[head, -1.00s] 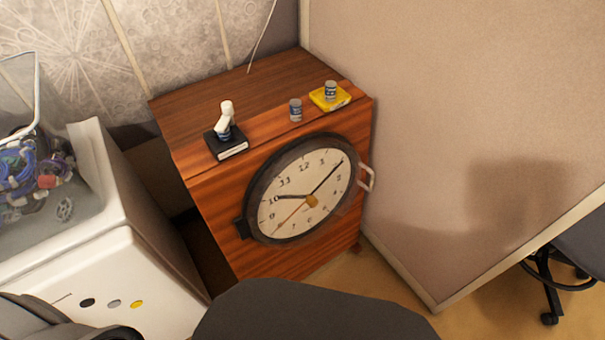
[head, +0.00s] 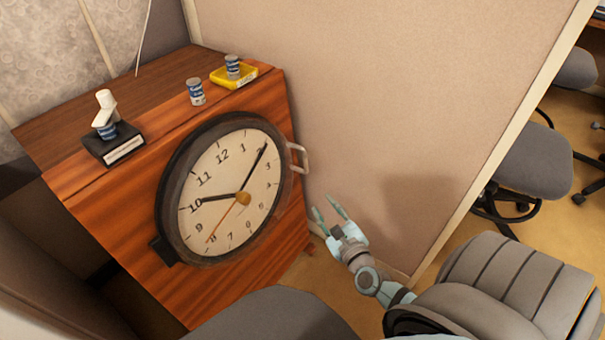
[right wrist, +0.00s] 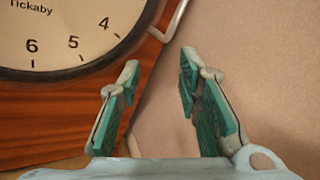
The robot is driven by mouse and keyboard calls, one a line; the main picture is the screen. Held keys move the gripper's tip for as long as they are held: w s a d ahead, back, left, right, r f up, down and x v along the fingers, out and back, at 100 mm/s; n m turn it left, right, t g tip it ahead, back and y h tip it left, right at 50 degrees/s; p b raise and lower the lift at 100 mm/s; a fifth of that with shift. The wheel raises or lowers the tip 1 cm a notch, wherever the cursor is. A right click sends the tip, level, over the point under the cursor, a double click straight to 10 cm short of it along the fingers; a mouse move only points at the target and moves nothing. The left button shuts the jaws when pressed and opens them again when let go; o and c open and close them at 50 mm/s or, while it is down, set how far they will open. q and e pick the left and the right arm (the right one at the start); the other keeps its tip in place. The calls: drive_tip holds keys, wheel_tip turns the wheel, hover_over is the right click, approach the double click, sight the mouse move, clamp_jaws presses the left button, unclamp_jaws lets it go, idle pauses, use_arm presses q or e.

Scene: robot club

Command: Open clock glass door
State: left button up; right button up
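The clock (head: 222,190) is set in the front of a reddish-brown wooden cabinet, with a dark round rim and a cream face. Its glass door appears shut. A pale handle (head: 299,158) sticks out from the rim's right side, and a dark hinge (head: 162,251) is at the lower left. My right gripper (head: 328,211) is open and empty, below and right of the handle and apart from it. In the right wrist view its two green-padded fingers (right wrist: 158,85) are spread, with part of the handle (right wrist: 172,24) beyond them. My left gripper is not in view.
On the cabinet top (head: 150,97) are a black box (head: 113,145) with a can and white object, a can (head: 195,92), and a yellow tray (head: 233,78) holding another can. A beige partition (head: 360,100) stands close on the right. Office chairs (head: 535,165) stand beyond it.

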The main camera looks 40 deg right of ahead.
sight(306, 161)
drive_tip(key=w+d+r+m, duration=0.1)
drive_tip(key=w, duration=0.3)
drive_tip(key=w+d+r+m+b, duration=0.1)
drive_tip(key=w+d+m, duration=0.1)
drive_tip(key=w, duration=0.3)
drive_tip(key=w+d+r+m+t+b, duration=0.1)
drive_tip(key=w+m, duration=0.1)
drive_tip(key=w, duration=0.3)
drive_tip(key=shift+d+r+h, duration=0.15)
drive_tip(key=shift+d+h, duration=0.15)
drive_tip(key=shift+h, duration=0.1)
drive_tip(key=shift+w+r, duration=0.1)
drive_tip(key=shift+w, duration=0.25)
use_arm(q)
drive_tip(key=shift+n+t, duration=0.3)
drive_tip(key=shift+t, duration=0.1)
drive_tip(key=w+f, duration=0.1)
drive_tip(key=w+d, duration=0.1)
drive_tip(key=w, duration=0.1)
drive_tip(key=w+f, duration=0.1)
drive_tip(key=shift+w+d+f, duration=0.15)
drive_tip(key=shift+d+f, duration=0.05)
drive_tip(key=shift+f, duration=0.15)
use_arm(e)
clamp_jaws()
